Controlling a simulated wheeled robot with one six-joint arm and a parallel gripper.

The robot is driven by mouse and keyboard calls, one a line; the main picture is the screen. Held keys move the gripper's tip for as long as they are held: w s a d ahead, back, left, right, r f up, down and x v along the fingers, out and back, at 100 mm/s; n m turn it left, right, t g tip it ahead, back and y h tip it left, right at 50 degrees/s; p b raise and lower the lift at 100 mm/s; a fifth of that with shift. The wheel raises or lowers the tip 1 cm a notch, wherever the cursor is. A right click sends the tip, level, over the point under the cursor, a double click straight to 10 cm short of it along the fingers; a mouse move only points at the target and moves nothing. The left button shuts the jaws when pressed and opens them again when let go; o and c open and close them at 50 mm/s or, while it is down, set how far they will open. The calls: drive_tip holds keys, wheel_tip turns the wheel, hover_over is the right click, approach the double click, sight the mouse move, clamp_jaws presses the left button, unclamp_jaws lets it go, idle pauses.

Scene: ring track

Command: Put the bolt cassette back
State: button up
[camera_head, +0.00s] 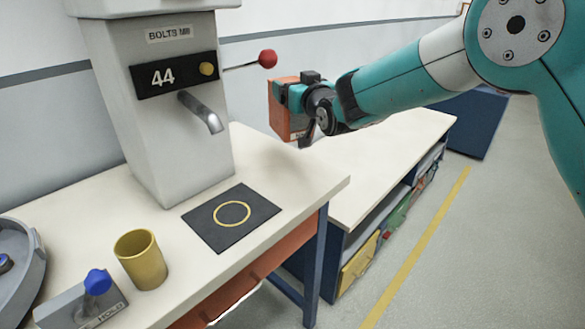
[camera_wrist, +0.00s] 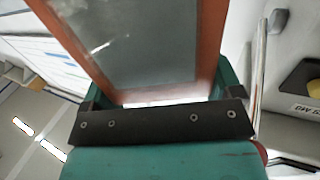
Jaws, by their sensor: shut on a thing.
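The bolt cassette (camera_head: 287,112) is an orange box held up by my gripper (camera_head: 300,108), in the air right of the dispenser. In the wrist view the cassette (camera_wrist: 211,50) shows an orange frame around a grey, glassy panel, between the teal sides of my gripper (camera_wrist: 160,105). My gripper is shut on it. The fingertips are mostly hidden by the cassette. The grey dispenser (camera_head: 170,120) labelled BOLTS M8 stands on the bench, with a display reading 44, a spout and a red-knobbed lever (camera_head: 267,58).
A black mat (camera_head: 205,228) with a yellow ring lies below the spout. A yellow cup (camera_head: 141,259), a blue-knobbed device (camera_head: 82,303) and a grey round tray (camera_head: 22,270) stand at front left. A second bench (camera_head: 385,145) extends behind; its top is largely clear.

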sight(300, 129)
wheel_tip(300, 129, down, 10)
drive_tip(key=shift+r+p, duration=0.25)
drive_tip(key=shift+p, duration=0.3)
drive_tip(key=shift+f, duration=0.2)
drive_tip(key=o, duration=1.2)
drive_tip(key=shift+r, duration=0.1)
